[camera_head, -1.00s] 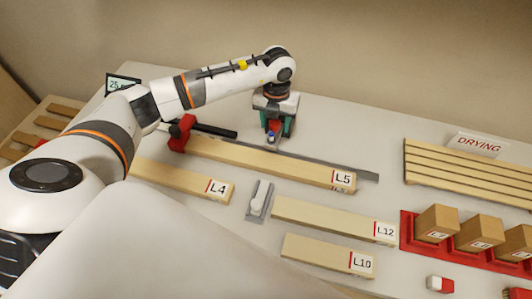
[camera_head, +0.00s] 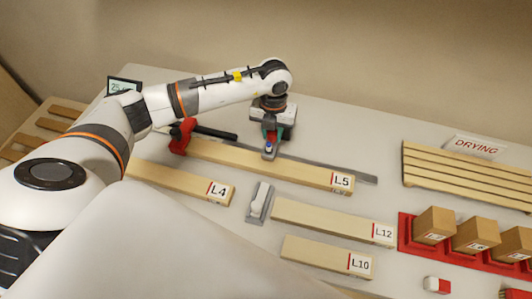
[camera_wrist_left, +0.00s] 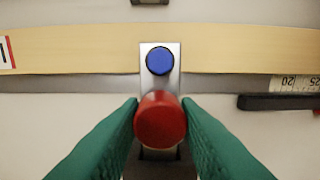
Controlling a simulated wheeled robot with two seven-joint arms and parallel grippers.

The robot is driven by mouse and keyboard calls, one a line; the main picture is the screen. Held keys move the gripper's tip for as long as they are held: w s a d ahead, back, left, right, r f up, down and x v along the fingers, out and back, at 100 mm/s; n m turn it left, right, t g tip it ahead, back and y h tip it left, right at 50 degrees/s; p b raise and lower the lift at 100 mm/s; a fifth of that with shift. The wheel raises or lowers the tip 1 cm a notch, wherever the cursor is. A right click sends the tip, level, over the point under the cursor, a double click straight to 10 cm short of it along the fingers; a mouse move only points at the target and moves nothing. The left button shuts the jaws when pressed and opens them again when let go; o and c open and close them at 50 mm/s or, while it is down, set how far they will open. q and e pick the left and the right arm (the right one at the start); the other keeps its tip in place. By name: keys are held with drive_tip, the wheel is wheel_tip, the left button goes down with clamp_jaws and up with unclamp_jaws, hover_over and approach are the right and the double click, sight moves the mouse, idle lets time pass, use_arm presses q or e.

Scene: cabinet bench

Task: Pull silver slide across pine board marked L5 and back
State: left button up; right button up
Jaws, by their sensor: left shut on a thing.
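The pine board marked L5 (camera_head: 300,170) lies along the bench, its label at the right end. The silver slide (camera_wrist_left: 172,82), a narrow plate with a blue knob (camera_wrist_left: 160,60) and a red handle (camera_wrist_left: 160,120), lies crosswise over part of the board. Its tip ends short of the board's near edge, and the blue knob is above the board. It also shows small in the head view (camera_head: 268,153). My left gripper (camera_head: 271,138), with green fingers, is shut on the red handle behind the board. My right gripper is not in view.
A red clamp (camera_head: 182,136) with a black handle sits at the board's left end. A grey ruler (camera_head: 345,173) runs behind the board. Boards L4 (camera_head: 185,181), L12 (camera_head: 325,218) and L10 (camera_head: 322,254) lie nearer. A white device (camera_head: 260,199) stands between them.

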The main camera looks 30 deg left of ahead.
use_arm(q)
drive_tip(key=shift+s+d+p, duration=0.25)
drive_tip(key=shift+s+p, duration=0.05)
drive_tip(key=shift+s, duration=0.6)
drive_tip(key=shift+s+d+p, duration=0.2)
drive_tip(key=shift+s+p, duration=0.1)
drive_tip(key=shift+s, duration=0.65)
drive_tip(key=shift+s+d+p, duration=0.25)
drive_tip(key=shift+s+p, duration=0.05)
drive_tip(key=shift+s, duration=0.6)
drive_tip(key=shift+s+d+f, duration=0.1)
drive_tip(key=shift+s, duration=0.1)
drive_tip(key=shift+w+a+b, duration=0.2)
drive_tip(key=shift+w+b, duration=0.25)
drive_tip(key=shift+w, duration=0.15)
drive_tip(key=shift+w+a+b, duration=0.3)
drive_tip(key=shift+w+b, duration=0.4)
drive_tip(key=shift+w, duration=0.55)
drive_tip(key=shift+w+a+b, duration=0.35)
drive_tip(key=shift+w+b, duration=0.3)
drive_tip(key=shift+w, duration=0.55)
drive_tip(key=shift+w+a+b, duration=0.3)
drive_tip(key=shift+w+b, duration=0.4)
drive_tip(key=shift+w, duration=0.55)
drive_tip(key=o, duration=0.8)
drive_tip(key=shift+o, duration=0.2)
